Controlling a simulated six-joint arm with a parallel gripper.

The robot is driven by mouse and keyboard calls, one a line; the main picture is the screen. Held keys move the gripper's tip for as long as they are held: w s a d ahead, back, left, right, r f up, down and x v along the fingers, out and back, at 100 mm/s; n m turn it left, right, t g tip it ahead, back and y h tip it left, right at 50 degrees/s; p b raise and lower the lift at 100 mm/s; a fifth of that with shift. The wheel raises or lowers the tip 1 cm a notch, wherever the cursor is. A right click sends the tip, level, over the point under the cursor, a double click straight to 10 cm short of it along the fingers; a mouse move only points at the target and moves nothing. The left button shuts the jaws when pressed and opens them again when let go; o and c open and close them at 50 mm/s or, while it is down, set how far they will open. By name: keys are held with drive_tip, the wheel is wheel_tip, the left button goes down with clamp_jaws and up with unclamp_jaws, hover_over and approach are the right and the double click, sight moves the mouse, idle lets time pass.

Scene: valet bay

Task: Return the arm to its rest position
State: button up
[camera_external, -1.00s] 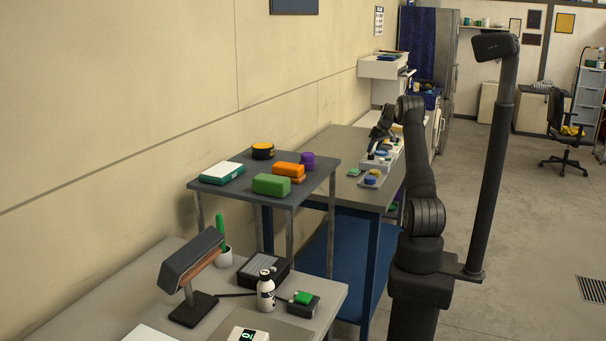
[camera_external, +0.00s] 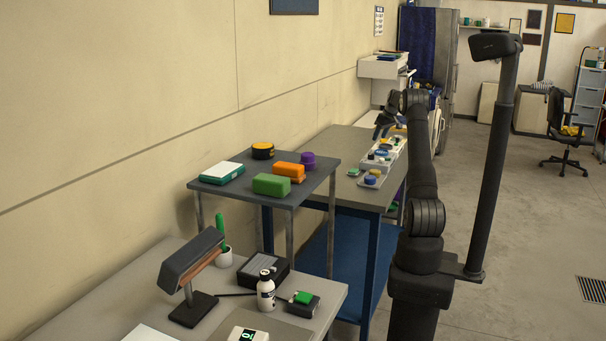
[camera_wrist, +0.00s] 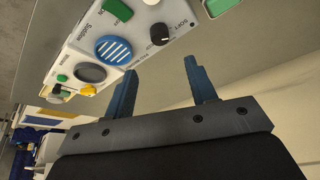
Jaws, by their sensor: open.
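My gripper (camera_wrist: 162,92) is open and empty in the wrist view, its two blue fingers well apart with bare grey bench between and beyond them. In the external view my gripper (camera_external: 381,126) is small and hangs above the far bench, near its row of devices. The wrist view shows a white panel (camera_wrist: 130,35) beside the left finger, with a round blue striped pad, a black knob and a grey oval. My arm rises almost upright from its base, then bends over toward the bench.
The grey bench (camera_external: 345,142) carries several small devices and a tray with blue and yellow pieces (camera_external: 371,179). A nearer table (camera_external: 240,195) holds green (camera_external: 271,185) and orange (camera_external: 288,171) boxes. A dark post with a camera head (camera_external: 495,46) stands right of my arm.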

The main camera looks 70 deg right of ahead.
drive_tip(key=x, duration=1)
drive_tip(key=shift+f, duration=0.35)
drive_tip(key=shift+w+d+f, duration=0.1)
drive_tip(key=shift+w+f, duration=0.1)
drive_tip(key=shift+f, duration=0.05)
drive_tip(key=m, duration=0.3)
drive_tip(key=m+g+h, duration=0.1)
drive_tip(key=m, duration=0.2)
drive_tip(key=shift+g+h, duration=0.3)
drive_tip(key=shift+w+m+g+h, duration=0.15)
drive_tip(key=shift+m+g, duration=0.35)
drive_tip(key=shift+m, duration=0.9)
drive_tip(key=shift+w+m+g+h, duration=0.1)
drive_tip(key=shift+m+g+h, duration=0.3)
drive_tip(key=shift+m, duration=1)
drive_tip(key=shift+v, duration=2.5)
drive_tip(key=shift+f, duration=0.1)
